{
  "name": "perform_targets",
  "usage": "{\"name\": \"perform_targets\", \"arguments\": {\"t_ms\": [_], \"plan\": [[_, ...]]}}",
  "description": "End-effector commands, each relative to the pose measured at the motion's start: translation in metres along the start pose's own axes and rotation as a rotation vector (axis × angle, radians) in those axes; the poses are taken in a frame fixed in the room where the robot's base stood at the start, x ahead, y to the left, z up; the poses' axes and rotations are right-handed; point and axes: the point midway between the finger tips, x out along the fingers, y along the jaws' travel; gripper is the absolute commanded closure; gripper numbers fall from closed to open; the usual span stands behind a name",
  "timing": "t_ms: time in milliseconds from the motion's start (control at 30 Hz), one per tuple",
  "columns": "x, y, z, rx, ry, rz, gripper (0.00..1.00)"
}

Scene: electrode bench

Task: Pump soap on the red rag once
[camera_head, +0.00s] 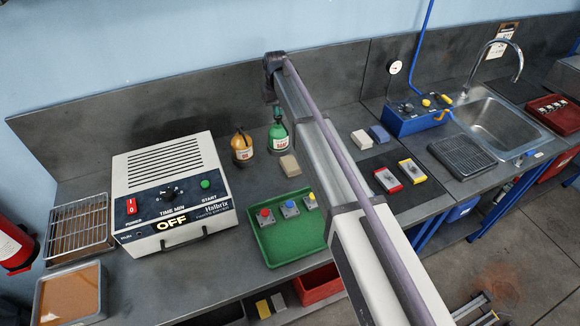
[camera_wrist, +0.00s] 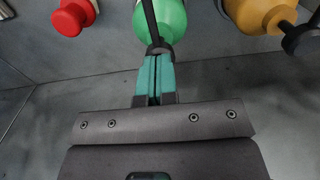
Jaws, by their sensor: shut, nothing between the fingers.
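A green bottle (camera_head: 280,137) with a white label stands on the bench, with an amber bottle (camera_head: 242,147) to its left. In the wrist view the green bottle (camera_wrist: 168,20) is at top centre, with a dark pump part (camera_wrist: 160,47) at the tips of my gripper (camera_wrist: 155,58). I cannot tell whether they touch. The amber bottle (camera_wrist: 258,12) is at upper right, and a red rounded part (camera_wrist: 72,17) at upper left. I cannot make out a red rag for certain.
A tan block (camera_head: 289,165) lies in front of the bottles. A green tray (camera_head: 282,245) with coloured-button boxes is nearer. A white oven (camera_head: 172,190) stands at left. A dark mat (camera_head: 408,199) bears red-edged and yellow-edged items. My arm crosses the middle of the bench.

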Motion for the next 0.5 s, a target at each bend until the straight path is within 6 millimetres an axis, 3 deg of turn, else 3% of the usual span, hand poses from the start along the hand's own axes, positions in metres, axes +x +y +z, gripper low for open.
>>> {"name": "perform_targets", "arguments": {"t_ms": [300,500], "plan": [[0.0133,0.0,0.0001,0.0,0.0,0.0,1.0],[0.0108,-0.0001,0.0002,0.0,0.0,0.0,1.0]]}}
